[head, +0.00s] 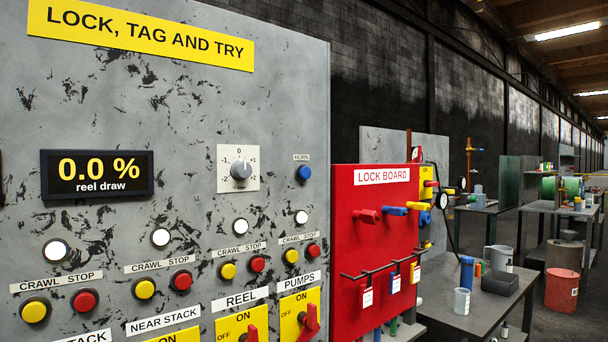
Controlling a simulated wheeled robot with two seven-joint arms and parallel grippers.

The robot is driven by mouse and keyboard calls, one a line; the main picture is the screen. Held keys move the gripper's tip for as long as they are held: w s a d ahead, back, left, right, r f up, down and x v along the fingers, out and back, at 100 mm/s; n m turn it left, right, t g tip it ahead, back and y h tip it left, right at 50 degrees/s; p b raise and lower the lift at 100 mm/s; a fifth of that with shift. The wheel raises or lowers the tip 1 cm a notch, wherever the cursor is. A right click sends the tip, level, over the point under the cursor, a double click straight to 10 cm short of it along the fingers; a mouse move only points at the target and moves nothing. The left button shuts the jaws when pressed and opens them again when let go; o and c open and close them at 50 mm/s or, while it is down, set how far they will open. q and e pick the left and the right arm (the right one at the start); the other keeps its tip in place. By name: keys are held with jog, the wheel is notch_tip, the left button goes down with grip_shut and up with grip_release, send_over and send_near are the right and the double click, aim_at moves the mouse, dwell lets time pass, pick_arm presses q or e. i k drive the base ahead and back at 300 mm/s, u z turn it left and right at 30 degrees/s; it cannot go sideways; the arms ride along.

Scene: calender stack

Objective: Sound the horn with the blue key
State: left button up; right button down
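The blue horn key (304,173) is a round button on the grey panel (120,115), under a small label reading HORN (301,157). It sits near the panel's right edge, to the right of a rotary dial (240,170). Nothing covers it. Whether it is pressed in cannot be told. Neither of my grippers is in the head view.
A display (97,174) reads 0.0 % reel draw. Yellow and red crawl and stop buttons (257,264) and red switch handles (310,320) sit lower on the panel. A red lock board (345,235) stands right of it, beside a cluttered table (440,300).

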aim_at(305, 172)
jog(key=k, duration=0.7)
jog(key=u, duration=0.4)
jog(key=i, duration=1.65)
jog(key=z, duration=0.35)
